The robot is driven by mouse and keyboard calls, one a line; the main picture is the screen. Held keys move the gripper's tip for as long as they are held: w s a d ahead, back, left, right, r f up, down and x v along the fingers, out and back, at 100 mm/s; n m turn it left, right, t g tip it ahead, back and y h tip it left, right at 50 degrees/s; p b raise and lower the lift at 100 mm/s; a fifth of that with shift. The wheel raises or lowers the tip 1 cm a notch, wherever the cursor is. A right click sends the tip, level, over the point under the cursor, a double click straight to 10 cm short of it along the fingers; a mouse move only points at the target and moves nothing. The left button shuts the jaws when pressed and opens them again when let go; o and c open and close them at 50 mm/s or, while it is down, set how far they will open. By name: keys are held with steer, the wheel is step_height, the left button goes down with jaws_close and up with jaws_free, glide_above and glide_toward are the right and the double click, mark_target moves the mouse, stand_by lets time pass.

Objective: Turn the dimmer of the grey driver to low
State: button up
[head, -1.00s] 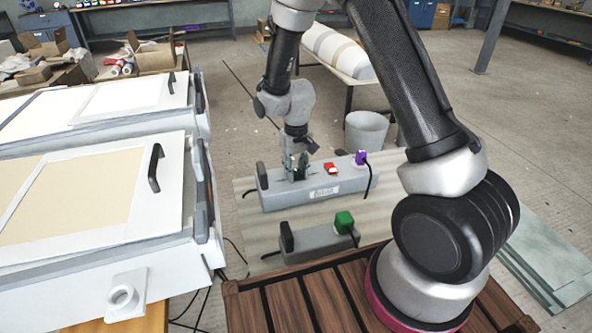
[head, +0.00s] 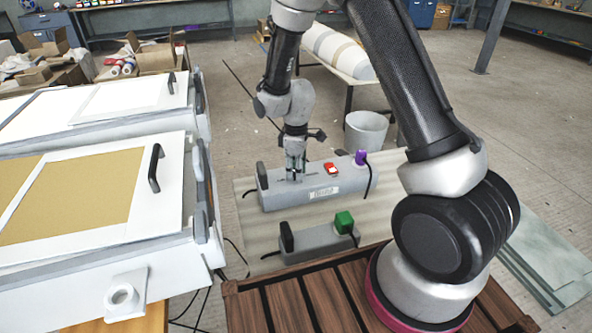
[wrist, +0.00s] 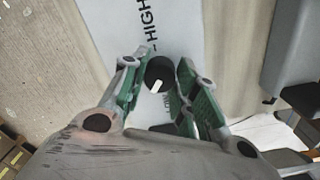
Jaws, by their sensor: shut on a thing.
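The larger grey driver (head: 330,183) is a long box with a red switch (head: 331,169) and a purple plug (head: 360,158) on top. My gripper (head: 294,176) points down onto its left part. In the wrist view its green-padded fingers (wrist: 158,82) are shut around a black dimmer knob (wrist: 159,70). The knob's white mark sits on its lower half, slanting down and left. The word HIGH (wrist: 150,32) shows above the knob. Lettering below right, by the right finger, is mostly hidden.
A smaller grey box (head: 312,240) with a green plug (head: 344,222) stands in front. White moulds (head: 110,240) with tan and white panels stand at left. A bucket (head: 366,133) stands behind right. Black cables run from both boxes.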

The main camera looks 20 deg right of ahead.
steer(key=n, duration=0.4)
steer(key=shift+n, duration=1.8)
steer(key=o, duration=1)
step_height(320, 180, up, 12)
